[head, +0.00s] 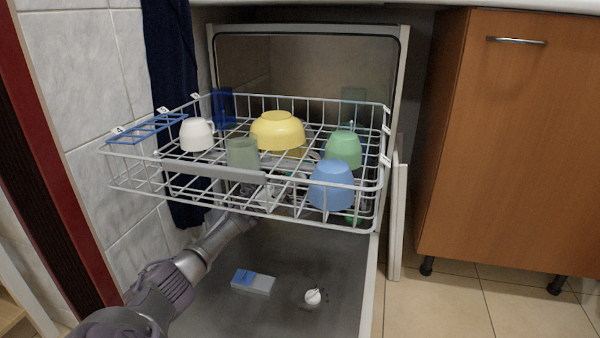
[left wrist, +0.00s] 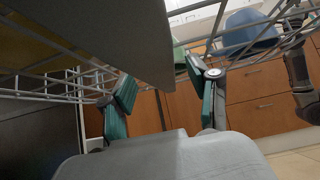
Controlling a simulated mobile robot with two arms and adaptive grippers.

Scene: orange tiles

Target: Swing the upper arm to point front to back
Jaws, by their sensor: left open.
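A broad grey slab (left wrist: 125,35), which looks like the upper spray arm, hangs under the rack in the left wrist view. Its near end lies between or just in front of my left gripper's fingers; I cannot tell if they touch it. In the head view the spray arm is mostly hidden by the rack and dishes, so its direction is unclear there. My left gripper (left wrist: 162,80) is open, with a green-padded finger on each side. In the head view my left arm reaches up from the lower left under the rack, and the wires partly cover the gripper. My right gripper is not clearly visible.
The pulled-out upper rack (head: 215,171) holds a white cup (head: 196,134), yellow bowl (head: 277,130), grey-green cup (head: 242,153), green cup (head: 343,149) and blue cup (head: 331,184). The open door (head: 270,310) lies below. A wooden cabinet (head: 510,140) stands right; tiled wall left.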

